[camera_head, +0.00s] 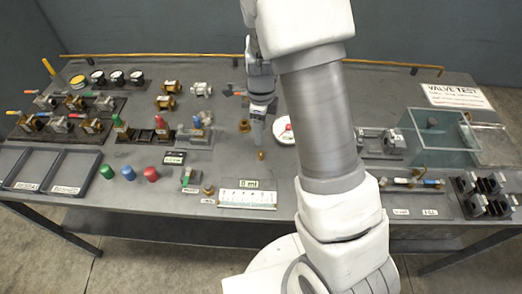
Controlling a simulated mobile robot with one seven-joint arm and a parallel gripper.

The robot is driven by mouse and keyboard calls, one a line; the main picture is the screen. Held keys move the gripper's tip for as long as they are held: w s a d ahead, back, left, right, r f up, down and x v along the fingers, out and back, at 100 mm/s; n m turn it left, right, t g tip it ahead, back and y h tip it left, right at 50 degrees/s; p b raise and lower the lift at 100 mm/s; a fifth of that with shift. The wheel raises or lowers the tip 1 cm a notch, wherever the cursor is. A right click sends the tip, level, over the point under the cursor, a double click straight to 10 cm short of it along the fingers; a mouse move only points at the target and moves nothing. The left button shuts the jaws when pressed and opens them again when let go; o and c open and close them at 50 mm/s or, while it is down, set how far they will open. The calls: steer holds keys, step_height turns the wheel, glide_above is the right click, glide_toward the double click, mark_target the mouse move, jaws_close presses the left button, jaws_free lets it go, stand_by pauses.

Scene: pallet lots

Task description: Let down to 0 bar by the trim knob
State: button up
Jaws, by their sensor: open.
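My gripper (258,140) points down over the middle of the bench, its fingertips close to a small brass knob (261,155). I cannot tell whether they touch it. A second brass knob (244,126) stands just to the left of the gripper. No readable label marks either one as the trim knob. A round white gauge (279,138) with a red mark lies right of the gripper. My arm covers its right part, and its reading is too small to tell.
Several valves (88,127) sit on a dark rack at left. Green, red and blue caps (129,172) stand at front left, near grey trays (70,172). A white panel (248,199) lies at front centre. A clear box (440,140) stands right. My arm hides the bench's right-centre.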

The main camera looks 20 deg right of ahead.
mark_target(261, 152)
step_height(261, 152, down, 10)
steer(key=shift+f, duration=0.1)
stand_by(0.4)
jaws_close()
